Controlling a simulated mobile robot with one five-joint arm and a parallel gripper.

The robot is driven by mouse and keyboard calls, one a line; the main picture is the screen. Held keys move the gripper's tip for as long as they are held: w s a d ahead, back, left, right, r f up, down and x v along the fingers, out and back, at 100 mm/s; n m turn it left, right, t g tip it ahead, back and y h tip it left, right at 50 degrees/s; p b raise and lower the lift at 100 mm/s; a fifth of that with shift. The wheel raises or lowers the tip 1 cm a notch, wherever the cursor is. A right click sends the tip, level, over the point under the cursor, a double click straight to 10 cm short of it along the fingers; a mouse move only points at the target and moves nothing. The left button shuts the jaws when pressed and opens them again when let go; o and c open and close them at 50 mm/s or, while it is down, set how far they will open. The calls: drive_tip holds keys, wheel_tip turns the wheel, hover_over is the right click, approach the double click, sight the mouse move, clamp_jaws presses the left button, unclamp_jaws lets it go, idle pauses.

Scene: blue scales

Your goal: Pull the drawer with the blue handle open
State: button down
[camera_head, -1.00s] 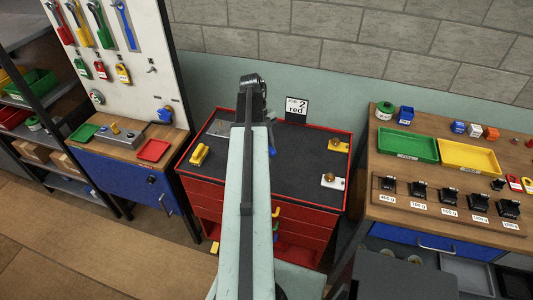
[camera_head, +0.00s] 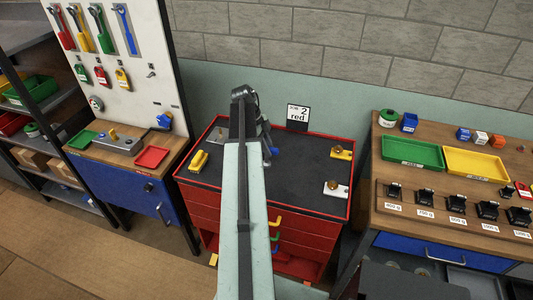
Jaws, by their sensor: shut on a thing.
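A red cabinet with a dark top (camera_head: 300,165) stands in the middle, with drawers in its front. Its drawer fronts carry a yellow handle (camera_head: 275,221), a green handle (camera_head: 275,237) and a blue handle (camera_head: 276,250); my arm partly covers these fronts. My gripper (camera_head: 268,143) is above the cabinet top, behind my upper arm. It is shut on a small blue thing (camera_head: 274,151), mostly hidden, whose kind I cannot tell. It is well away from the blue drawer handle.
On the cabinet top are a yellow block (camera_head: 199,160), a yellow piece (camera_head: 341,153) and a white piece (camera_head: 336,189). A blue-fronted bench (camera_head: 115,185) stands left, a wooden table (camera_head: 400,215) with trays right. Narrow gaps separate them from the cabinet.

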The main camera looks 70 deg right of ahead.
drive_tip(key=d+f+b, duration=0.1)
drive_tip(key=f+b, duration=0.1)
drive_tip(key=w+d+f+b, duration=0.1)
drive_tip(key=f+b, duration=0.1)
drive_tip(key=shift+w+d, duration=0.1)
drive_tip(key=shift+d, duration=0.1)
drive_tip(key=c, duration=1.2)
unclamp_jaws()
drive_tip(key=shift+r, duration=0.15)
drive_tip(key=p+v, duration=1.1)
drive_tip(key=v, duration=0.1)
